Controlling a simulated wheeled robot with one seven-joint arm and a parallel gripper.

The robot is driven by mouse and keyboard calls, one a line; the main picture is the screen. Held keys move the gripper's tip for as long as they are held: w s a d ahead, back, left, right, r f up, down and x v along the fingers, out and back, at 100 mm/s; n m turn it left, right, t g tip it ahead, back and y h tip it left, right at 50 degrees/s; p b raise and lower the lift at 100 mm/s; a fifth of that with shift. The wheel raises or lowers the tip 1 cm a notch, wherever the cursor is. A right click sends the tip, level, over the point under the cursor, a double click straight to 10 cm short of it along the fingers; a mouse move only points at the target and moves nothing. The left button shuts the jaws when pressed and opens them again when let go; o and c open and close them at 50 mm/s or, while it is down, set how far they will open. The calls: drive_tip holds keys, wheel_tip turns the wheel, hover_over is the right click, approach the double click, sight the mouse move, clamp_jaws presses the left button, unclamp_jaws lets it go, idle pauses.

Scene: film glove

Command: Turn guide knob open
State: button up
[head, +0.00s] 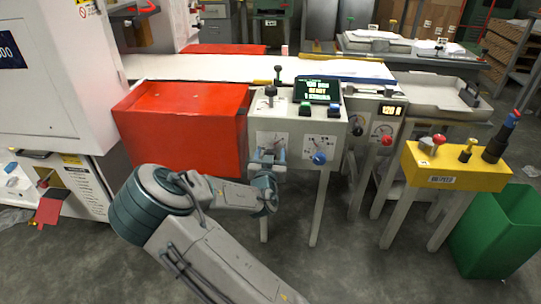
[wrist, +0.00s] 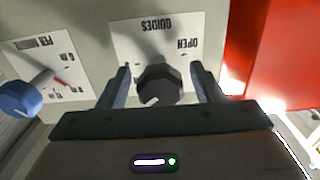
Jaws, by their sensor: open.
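The guide knob (wrist: 158,84) is dark and faceted. In the wrist view it stands out from a white plate (wrist: 180,32) marked GUIDES and OPEN, which appears upside down. My gripper (wrist: 160,70) is open, with one finger on each side of the knob and a visible gap on both sides. In the head view my gripper (head: 267,156) is at the front of the grey control box (head: 283,130), at its left plate. The knob is mostly hidden there behind the gripper.
A blue knob (head: 319,158) is to the right on the same box; it also shows in the wrist view (wrist: 22,98). A red cover (head: 185,120) stands close on the left. A lit screen (head: 318,90) and a black-topped lever (head: 271,91) sit above.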

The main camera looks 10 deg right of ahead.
drive_tip(key=shift+w, duration=0.25)
drive_tip(key=c, duration=1)
